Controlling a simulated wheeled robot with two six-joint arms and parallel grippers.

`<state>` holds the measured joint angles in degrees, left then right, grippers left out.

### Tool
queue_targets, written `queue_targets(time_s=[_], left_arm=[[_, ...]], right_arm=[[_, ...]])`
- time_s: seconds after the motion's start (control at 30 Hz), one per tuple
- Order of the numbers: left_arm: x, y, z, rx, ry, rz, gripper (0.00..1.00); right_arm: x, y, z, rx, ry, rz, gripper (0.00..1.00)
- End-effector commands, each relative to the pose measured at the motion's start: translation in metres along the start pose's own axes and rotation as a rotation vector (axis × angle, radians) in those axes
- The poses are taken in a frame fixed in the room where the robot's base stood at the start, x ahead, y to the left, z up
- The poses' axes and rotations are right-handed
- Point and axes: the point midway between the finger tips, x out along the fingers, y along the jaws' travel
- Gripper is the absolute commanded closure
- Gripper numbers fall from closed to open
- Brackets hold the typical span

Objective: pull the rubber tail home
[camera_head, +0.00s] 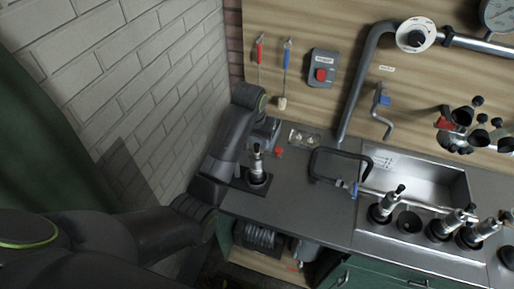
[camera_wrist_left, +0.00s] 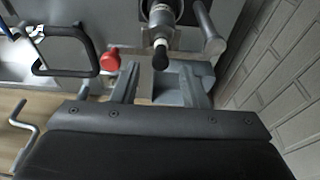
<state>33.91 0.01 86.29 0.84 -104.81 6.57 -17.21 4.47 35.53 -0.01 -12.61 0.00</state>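A metal teat cup (camera_head: 257,178) stands upright in a dark holder at the left end of the worktop. A black rubber tail (camera_head: 256,149) sticks out of its top. In the left wrist view the rubber tail (camera_wrist_left: 160,56) points toward my gripper from the shiny cup (camera_wrist_left: 160,14). My left gripper (camera_head: 264,140) is just behind the tail, near the back wall. In the left wrist view its two fingers (camera_wrist_left: 160,82) are apart, with the tail end around the gap between them. I cannot tell whether they touch it. My right gripper is not in view.
A red knob (camera_head: 278,152) stands close to the right of the gripper. A black clamp frame (camera_head: 325,160) lies further right, before a sink (camera_head: 425,180) with several more cups. The white brick wall (camera_head: 140,80) is close on the left. The worktop (camera_head: 300,205) front is clear.

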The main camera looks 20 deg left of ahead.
Motion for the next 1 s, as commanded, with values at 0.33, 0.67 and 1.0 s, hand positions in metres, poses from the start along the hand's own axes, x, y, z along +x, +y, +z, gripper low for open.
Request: queue_targets(time_s=[0.33, 0.67, 1.0], left_arm=[[-0.028, 0.000, -0.008, 0.000, 0.003, -0.001, 0.60], [-0.041, 0.000, -0.010, -0.001, 0.000, 0.000, 0.60], [-0.040, 0.000, -0.010, -0.001, 0.000, 0.000, 0.60]], right_arm=[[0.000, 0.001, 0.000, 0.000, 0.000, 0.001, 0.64], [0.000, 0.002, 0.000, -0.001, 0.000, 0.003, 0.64], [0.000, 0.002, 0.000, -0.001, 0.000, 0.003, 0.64]])
